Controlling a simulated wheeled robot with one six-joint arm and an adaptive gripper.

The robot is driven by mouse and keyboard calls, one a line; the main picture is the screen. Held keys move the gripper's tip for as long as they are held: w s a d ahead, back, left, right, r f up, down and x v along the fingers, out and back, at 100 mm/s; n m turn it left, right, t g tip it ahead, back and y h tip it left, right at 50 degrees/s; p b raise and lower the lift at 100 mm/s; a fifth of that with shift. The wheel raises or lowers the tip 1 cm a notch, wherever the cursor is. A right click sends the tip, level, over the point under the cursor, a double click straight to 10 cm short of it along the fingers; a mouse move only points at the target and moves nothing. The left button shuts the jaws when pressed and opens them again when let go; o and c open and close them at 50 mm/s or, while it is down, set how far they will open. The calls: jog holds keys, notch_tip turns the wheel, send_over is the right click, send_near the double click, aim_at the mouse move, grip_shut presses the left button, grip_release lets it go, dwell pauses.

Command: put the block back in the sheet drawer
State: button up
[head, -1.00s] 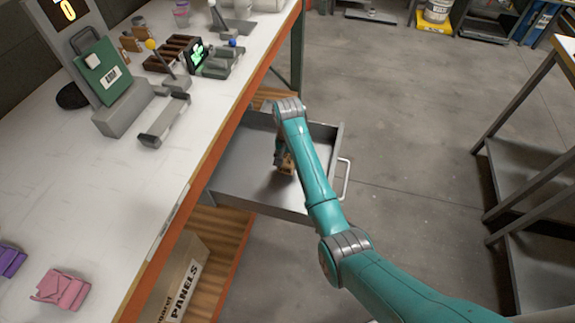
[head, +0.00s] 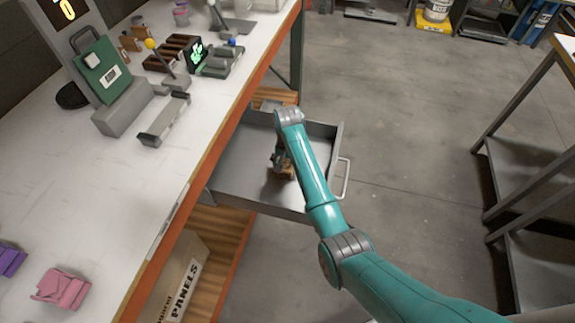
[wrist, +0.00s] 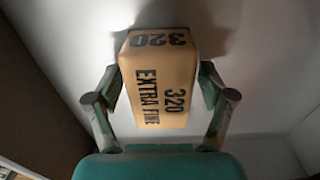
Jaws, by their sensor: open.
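The block (wrist: 160,85) is tan with black lettering, "320" and "EXTRA FINE". In the wrist view it sits between the two fingers of my gripper (wrist: 160,100), with a gap on each side. In the head view the block (head: 287,174) is mostly hidden by my arm and lies inside the open sheet drawer. The sheet drawer (head: 240,185) is a grey metal tray pulled out from under the bench, with a handle (head: 344,180) on its right side. My gripper (head: 280,162) is open, low inside the drawer at the block.
The white bench top (head: 120,190) with its orange edge is left of the drawer. A pink folded item (head: 60,290) lies at its front. A green case (head: 103,75) and a grey holder (head: 164,120) stand farther back. A cardboard "PANELS" box (head: 180,285) is on the shelf below.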

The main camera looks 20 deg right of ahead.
notch_tip(320, 180, up, 12)
jog(key=shift+r, duration=0.1)
dwell(0.5)
dwell(0.4)
